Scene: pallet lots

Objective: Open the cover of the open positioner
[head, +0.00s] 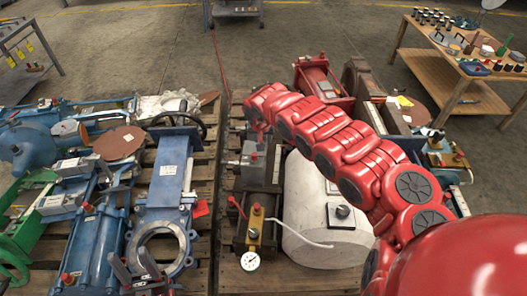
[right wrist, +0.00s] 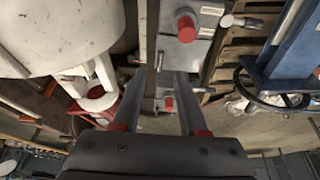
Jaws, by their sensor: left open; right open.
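What looks like the same grey unit (head: 258,165) shows in the head view on the right pallet, beside a white cylinder. I cannot make out which part is its cover. The right gripper is open, its two fingers pointing toward the unit with nothing clearly held; contact cannot be told. In the head view the red right arm hides its gripper. My left gripper (head: 129,258) is open over the left pallet.
The white cylinder (head: 310,195) and a pressure gauge (head: 250,261) sit near the grey unit. A wooden table (head: 462,62) holds small parts at the back right.

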